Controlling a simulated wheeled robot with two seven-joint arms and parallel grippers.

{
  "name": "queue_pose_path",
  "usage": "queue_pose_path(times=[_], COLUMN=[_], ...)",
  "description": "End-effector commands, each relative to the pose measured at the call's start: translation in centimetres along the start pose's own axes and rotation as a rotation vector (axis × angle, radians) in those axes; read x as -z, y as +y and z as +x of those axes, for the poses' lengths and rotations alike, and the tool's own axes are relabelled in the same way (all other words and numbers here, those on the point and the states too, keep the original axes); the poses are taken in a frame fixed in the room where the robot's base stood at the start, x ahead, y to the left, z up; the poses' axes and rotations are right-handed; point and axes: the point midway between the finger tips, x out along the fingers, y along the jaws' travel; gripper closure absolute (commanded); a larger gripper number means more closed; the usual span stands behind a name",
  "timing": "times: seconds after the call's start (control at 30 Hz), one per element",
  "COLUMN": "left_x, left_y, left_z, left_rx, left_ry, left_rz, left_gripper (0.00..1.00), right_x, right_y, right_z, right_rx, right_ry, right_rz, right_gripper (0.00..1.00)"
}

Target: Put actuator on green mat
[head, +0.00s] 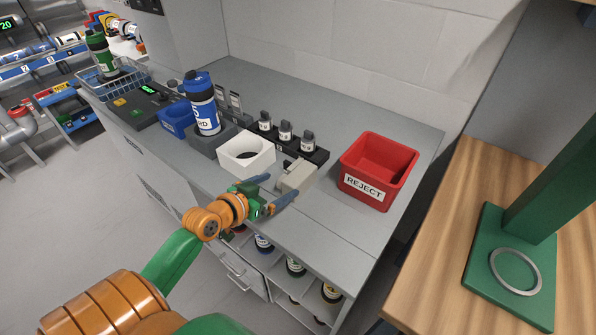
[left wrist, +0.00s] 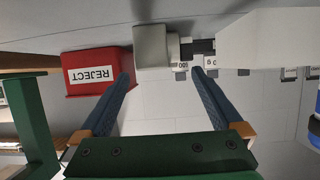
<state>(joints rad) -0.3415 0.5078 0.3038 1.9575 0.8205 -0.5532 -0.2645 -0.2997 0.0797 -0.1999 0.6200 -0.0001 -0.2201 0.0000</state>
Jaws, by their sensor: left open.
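A small beige block-shaped part (head: 298,176), which looks like the actuator, sits on the grey counter at the end of a black rack. In the left wrist view the beige block (left wrist: 151,46) has a dark stem on its right side. My left gripper (head: 282,184) is open, with its blue fingers pointing at the block. In the left wrist view the open fingers (left wrist: 160,76) show the block beyond them, nearer the left finger. Contact cannot be told. A green base (head: 482,272) with a metal ring and upright post stands on a wooden table; no separate green mat is clear.
A red REJECT bin (head: 380,165) stands right of the block. A white box with a round hole (head: 262,166) is close on the left. A blue-capped bottle (head: 203,105) and black-topped parts (head: 285,134) stand behind. The front right counter is clear.

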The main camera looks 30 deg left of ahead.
Motion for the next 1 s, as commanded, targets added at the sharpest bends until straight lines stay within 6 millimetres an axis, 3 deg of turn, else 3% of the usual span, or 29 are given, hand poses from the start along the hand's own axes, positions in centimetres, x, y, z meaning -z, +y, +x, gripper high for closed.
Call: queue_pose_path(times=[0.37,0.63,1.0], left_x=[0.4,0.4,0.4], left_y=[0.3,0.3,0.3], left_z=[6.2,6.8,6.7], left_rx=[-0.001,0.0,0.0], left_ry=[0.001,0.001,0.001], left_rz=[-0.005,0.0,0.001], left_gripper=[0.0,0.0,1.0], right_x=[0.0,0.0,0.0], right_y=[0.0,0.0,0.0], right_z=[-0.4,-0.4,-0.4], right_rx=[0.0,0.0,0.0], right_ry=[0.0,0.0,0.0], right_rz=[0.0,0.0,0.0], right_gripper=[0.5,0.5,0.5])
